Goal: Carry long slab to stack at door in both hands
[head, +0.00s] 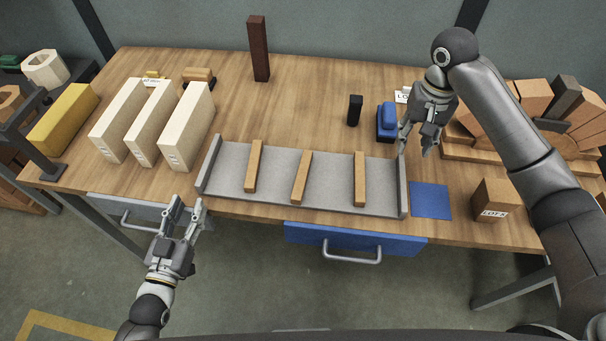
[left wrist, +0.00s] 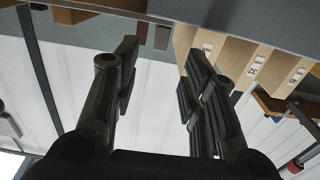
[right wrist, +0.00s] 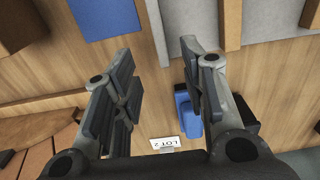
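No single piece is marked as the long slab, and I see no door. The longest flat piece is a grey board (head: 330,190) with raised ends, lying along the table's front with three wooden strips (head: 301,178) across it. Its right raised end shows in the right wrist view (right wrist: 157,32). My left gripper (head: 188,205) is open and empty, in front of the table edge near the board's left end. My right gripper (head: 416,147) is open and empty, above the table by the board's back right corner.
Three cream blocks (head: 186,126) and a yellow block (head: 64,118) stand at left. A dark red post (head: 258,48) stands at the back. A blue object (head: 387,122), a blue square (head: 430,200), a brown block (head: 495,200) and fanned bricks (head: 535,96) are at right. An open blue drawer (head: 355,240) juts out in front.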

